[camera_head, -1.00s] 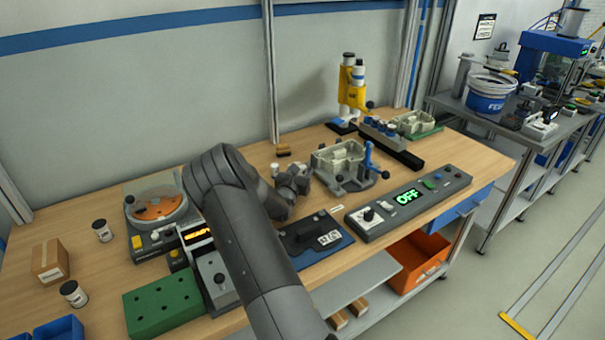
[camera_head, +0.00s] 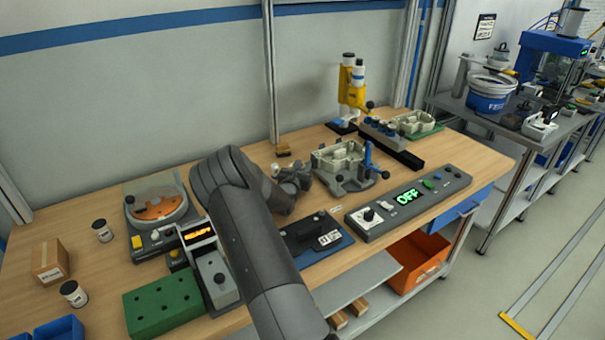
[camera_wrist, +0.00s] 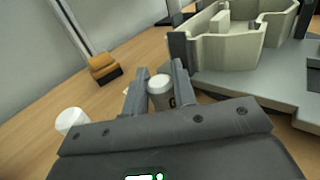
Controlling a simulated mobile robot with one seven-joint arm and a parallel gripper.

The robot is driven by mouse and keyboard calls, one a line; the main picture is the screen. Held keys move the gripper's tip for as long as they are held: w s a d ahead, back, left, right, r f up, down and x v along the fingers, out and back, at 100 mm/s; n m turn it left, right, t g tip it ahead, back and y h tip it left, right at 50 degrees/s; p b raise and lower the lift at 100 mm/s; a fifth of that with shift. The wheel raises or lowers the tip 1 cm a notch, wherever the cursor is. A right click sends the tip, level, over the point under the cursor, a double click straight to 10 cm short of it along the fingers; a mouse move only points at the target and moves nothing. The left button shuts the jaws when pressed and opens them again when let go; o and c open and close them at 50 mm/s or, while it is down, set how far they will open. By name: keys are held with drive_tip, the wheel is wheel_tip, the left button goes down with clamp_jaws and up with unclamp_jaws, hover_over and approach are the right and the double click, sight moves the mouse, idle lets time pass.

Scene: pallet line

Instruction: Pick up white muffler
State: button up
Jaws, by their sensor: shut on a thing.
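In the wrist view, my gripper (camera_wrist: 159,84) has its two fingers on either side of a small white-topped cylinder, which I take for the white muffler (camera_wrist: 160,95). It is shut on it. A dark mark shows on the cylinder's side, and its lower part is hidden by the gripper body. A second small white cylinder (camera_wrist: 70,121) stands apart on the bench, left of the fingers. In the head view, my gripper (camera_head: 293,177) is over the middle of the bench, left of the grey fixture, and what it holds cannot be made out there.
The grey fixture with a pale housing (camera_head: 340,160) is close to the right of my gripper; it also shows in the wrist view (camera_wrist: 235,45). A small brown-and-black block (camera_wrist: 104,68) lies behind. A blue plate (camera_head: 325,240) and control panel (camera_head: 408,200) are in front.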

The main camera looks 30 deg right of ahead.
drive_tip(key=shift+c, duration=0.5)
drive_tip(key=shift+r, duration=0.6)
drive_tip(key=r, duration=0.3)
drive_tip(key=shift+s+d+r, duration=0.25)
drive_tip(key=shift+s+d, duration=0.05)
drive_tip(key=shift+s, duration=0.1)
drive_tip(key=s+d+r, duration=0.6)
drive_tip(key=s, duration=0.3)
drive_tip(key=w+a+r, duration=0.4)
drive_tip(key=w+a, duration=0.3)
drive_tip(key=a, duration=0.4)
drive_tip(key=w+a+r, duration=0.5)
drive_tip(key=w+a, duration=0.1)
drive_tip(key=a, duration=0.6)
drive_tip(key=shift+m+g+h, duration=0.3)
drive_tip(key=shift+g, duration=0.1)
drive_tip(key=w+a+f, duration=0.2)
drive_tip(key=a, duration=0.1)
drive_tip(key=w+a+f, duration=0.2)
drive_tip(key=w+a, duration=0.1)
drive_tip(key=w+a+f, duration=0.2)
drive_tip(key=a+f, duration=0.1)
drive_tip(key=shift+w+a, duration=0.25)
drive_tip(key=shift+w, duration=0.1)
drive_tip(key=shift+f, duration=2)
